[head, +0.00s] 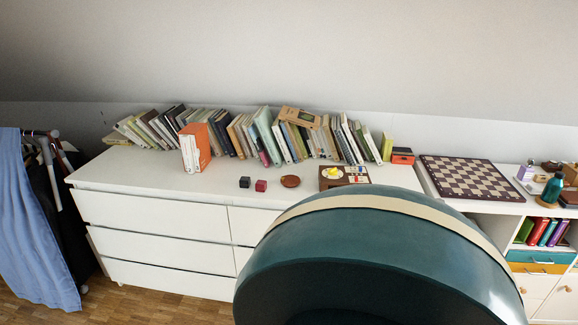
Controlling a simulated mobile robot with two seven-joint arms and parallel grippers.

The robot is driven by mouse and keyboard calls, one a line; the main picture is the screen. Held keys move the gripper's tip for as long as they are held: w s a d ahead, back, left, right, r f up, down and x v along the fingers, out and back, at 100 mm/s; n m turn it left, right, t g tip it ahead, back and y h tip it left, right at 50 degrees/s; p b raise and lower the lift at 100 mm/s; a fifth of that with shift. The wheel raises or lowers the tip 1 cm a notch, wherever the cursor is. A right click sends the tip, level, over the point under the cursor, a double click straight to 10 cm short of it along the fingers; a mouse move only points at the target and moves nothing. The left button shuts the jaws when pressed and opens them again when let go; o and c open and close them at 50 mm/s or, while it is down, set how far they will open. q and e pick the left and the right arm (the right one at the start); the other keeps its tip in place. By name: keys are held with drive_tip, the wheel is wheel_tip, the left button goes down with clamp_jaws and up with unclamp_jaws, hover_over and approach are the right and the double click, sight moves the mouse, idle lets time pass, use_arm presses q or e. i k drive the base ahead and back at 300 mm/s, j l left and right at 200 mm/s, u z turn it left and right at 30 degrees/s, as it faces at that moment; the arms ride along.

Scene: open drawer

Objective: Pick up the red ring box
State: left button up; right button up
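A small dark red box (261,186), which looks like the red ring box, sits on top of the white dresser (130,171) near its front edge. Neither of my grippers shows in the head view. Nothing is touching the red box.
A row of books (262,138) lines the wall behind. A big teal chair back (380,245) blocks the dresser's front right. A chessboard (472,178) lies at the right.

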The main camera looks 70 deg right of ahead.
sight(261, 185)
drive_tip(key=z, duration=2)
drive_tip(key=i+z, duration=0.35)
drive_tip(key=i, duration=0.2)
drive_tip(key=i+j+z, duration=0.2)
drive_tip(key=i+z, duration=0.15)
drive_tip(key=i, duration=0.2)
drive_tip(key=i+j+z, duration=0.35)
drive_tip(key=i, duration=0.15)
